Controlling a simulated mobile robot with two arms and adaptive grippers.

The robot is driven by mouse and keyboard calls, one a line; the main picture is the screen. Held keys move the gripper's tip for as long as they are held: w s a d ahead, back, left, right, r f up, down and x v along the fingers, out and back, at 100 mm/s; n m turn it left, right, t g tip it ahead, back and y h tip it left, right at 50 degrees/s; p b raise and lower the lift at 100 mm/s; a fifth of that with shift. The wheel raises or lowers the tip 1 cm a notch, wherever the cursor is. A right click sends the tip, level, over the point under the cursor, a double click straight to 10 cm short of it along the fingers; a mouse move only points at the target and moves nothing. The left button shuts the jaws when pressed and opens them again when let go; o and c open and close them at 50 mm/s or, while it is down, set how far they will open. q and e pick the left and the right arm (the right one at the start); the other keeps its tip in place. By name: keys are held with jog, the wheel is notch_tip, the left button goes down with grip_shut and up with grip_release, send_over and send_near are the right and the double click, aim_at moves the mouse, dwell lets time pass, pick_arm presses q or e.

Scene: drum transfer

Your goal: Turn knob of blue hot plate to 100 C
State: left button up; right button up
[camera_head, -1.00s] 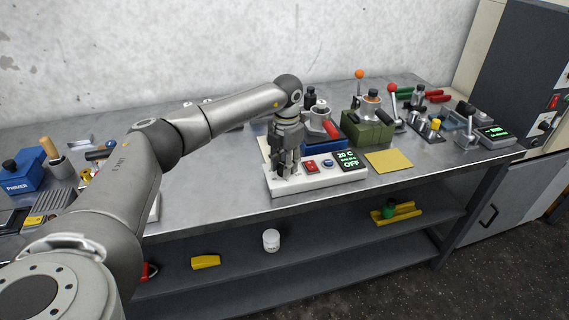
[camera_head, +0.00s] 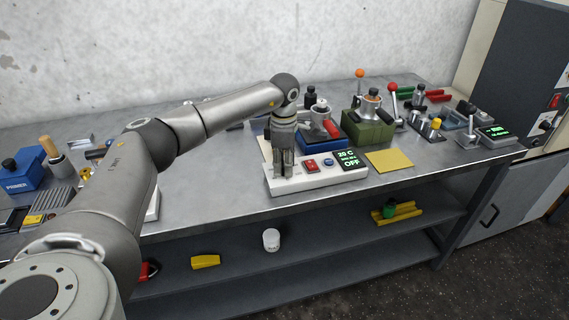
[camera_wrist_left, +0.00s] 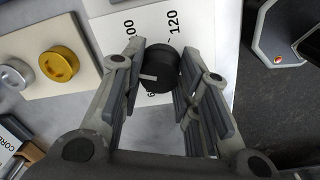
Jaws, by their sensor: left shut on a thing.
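The blue hot plate (camera_head: 340,141) stands on the bench behind a white control panel (camera_head: 325,179). The panel has a red switch (camera_head: 311,166), a blue button (camera_head: 328,162) and a display (camera_head: 349,158) reading 20 C and OFF. My left gripper (camera_head: 283,174) points down over the panel's left end and hides the knob in the head view. In the left wrist view the black knob (camera_wrist_left: 159,76) sits between the fingers of my left gripper (camera_wrist_left: 160,62), which are shut on it. Its white mark points left in that view. The labels 120 and a partly hidden 100 show beside it. My right gripper is out of view.
A green device (camera_head: 368,131) and a yellow sheet (camera_head: 389,160) are right of the panel. Levers and small tools stand farther right. A blue PRIMER box (camera_head: 25,176) is at the left. A shelf below holds a white jar (camera_head: 271,240).

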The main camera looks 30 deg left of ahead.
aim_at(283, 165)
pick_arm(q)
jog(key=m, duration=0.3)
jog(key=shift+m, duration=0.3)
jog(key=shift+a+m, duration=0.1)
jog(key=shift+m, duration=1.6)
jog(key=shift+r, duration=0.1)
jog(key=o, duration=1)
jog(key=shift+b, duration=0.3)
jog(key=r, duration=1.2)
jog(key=shift+s, duration=0.2)
jog(key=shift+f, duration=0.15)
